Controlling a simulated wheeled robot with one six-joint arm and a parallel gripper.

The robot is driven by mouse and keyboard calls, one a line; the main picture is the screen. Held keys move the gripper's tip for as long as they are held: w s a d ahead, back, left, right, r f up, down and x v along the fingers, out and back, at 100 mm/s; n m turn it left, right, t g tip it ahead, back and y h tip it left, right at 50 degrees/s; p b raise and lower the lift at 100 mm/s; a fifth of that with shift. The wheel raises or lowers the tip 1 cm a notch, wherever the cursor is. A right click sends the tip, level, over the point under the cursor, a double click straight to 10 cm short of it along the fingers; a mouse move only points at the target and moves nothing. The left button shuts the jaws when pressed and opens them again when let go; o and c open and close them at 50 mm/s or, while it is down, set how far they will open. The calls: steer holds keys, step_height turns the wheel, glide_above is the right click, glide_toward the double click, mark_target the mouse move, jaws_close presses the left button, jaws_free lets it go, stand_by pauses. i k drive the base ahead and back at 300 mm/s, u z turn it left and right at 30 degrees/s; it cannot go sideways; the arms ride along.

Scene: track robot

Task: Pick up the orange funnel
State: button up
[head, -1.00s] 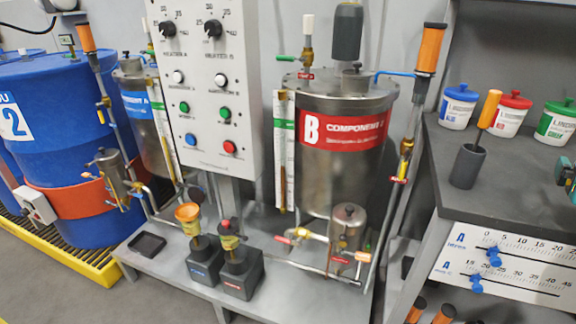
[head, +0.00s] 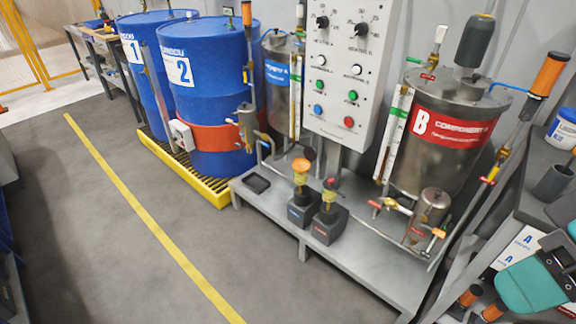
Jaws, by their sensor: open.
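The orange funnel (head: 301,165) stands upright, wide mouth up, on the left one of two small dark blocks on the low grey platform, below the control panel. A yellowish part shows under its mouth, and the block (head: 301,209) has a blue label. My gripper's fingers are not in view. A teal and black part at the lower right, apparently of my arm, is far to the right of the funnel. Nothing is seen touching the funnel.
A similar block (head: 324,228) with a red-topped fitting stands close right of the funnel. Behind are the control panel (head: 348,75) and tank B (head: 440,165). A black tray (head: 257,184) lies left. Blue drums (head: 210,100) stand further left. The floor (head: 120,235) in front is clear.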

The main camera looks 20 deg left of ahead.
mark_target(301, 166)
steer(key=u, duration=1.7)
steer(key=i, duration=2.25)
steer(key=z, duration=0.8)
